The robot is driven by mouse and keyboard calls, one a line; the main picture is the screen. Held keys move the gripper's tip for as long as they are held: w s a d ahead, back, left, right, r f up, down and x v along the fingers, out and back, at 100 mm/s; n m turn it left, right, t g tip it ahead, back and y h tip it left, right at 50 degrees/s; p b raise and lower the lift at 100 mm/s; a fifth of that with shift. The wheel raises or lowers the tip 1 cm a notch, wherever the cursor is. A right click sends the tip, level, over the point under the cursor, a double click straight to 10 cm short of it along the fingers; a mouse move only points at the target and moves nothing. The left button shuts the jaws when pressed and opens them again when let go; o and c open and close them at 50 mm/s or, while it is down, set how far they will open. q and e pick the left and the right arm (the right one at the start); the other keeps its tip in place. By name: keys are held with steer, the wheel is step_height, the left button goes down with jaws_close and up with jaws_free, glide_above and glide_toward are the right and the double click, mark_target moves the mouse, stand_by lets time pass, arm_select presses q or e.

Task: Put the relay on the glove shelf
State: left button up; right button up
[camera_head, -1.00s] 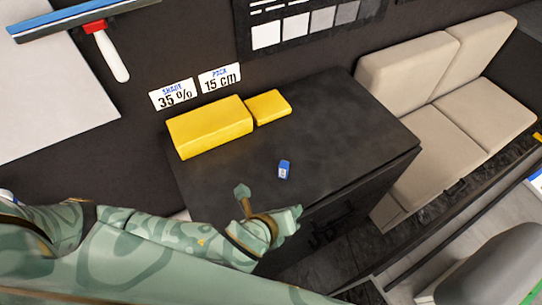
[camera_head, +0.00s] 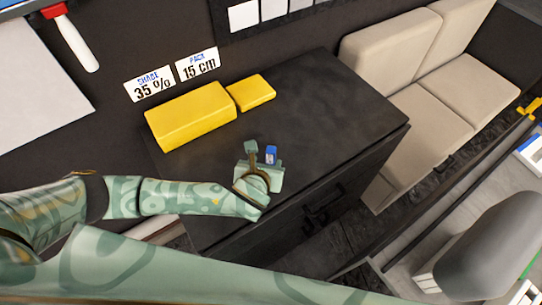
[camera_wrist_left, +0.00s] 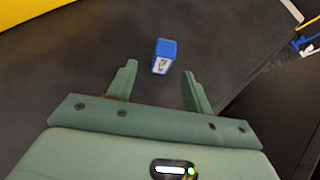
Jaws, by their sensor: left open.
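The relay, a small blue block with a pale printed label (camera_head: 271,155), lies on the dark cabinet top (camera_head: 330,110). It also shows in the left wrist view (camera_wrist_left: 164,57), just beyond the fingertips and roughly between their lines. My left gripper (camera_head: 262,156) is open and empty, low over the cabinet top, with its fingers pointing toward the relay. In the left wrist view the two fingers of my left gripper (camera_wrist_left: 161,82) are spread wide, apart from the relay. My right gripper is not in view. I cannot tell which surface is the glove shelf.
Two yellow blocks, a long one (camera_head: 190,115) and a shorter one (camera_head: 251,92), sit at the back of the cabinet top. Label cards (camera_head: 150,85) are on the dark wall behind. A beige sofa (camera_head: 420,120) stands to the right. The cabinet top right of the relay is clear.

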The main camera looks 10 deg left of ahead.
mark_target(270, 157)
arm_select(q)
steer(key=b+x, duration=0.1)
steer(key=x, duration=0.4)
steer(key=shift+w+d+b, duration=0.2)
steer(key=shift+b, duration=0.2)
steer(key=shift+s, duration=0.1)
jaws_close()
steer(key=shift+r, duration=0.1)
step_height(270, 157, up, 4)
steer(key=shift+f+p, duration=0.15)
steer(key=shift+p, duration=0.7)
steer(key=s+d+f+p+v, duration=0.15)
steer(key=p+v, duration=0.35)
steer(key=v, duration=1.2)
steer(key=w+a+r+b, duration=0.8)
steer(key=w+a+r, duration=0.3)
steer(key=a, duration=0.1)
steer(key=shift+w+a, duration=0.2)
steer(key=shift+w, duration=0.2)
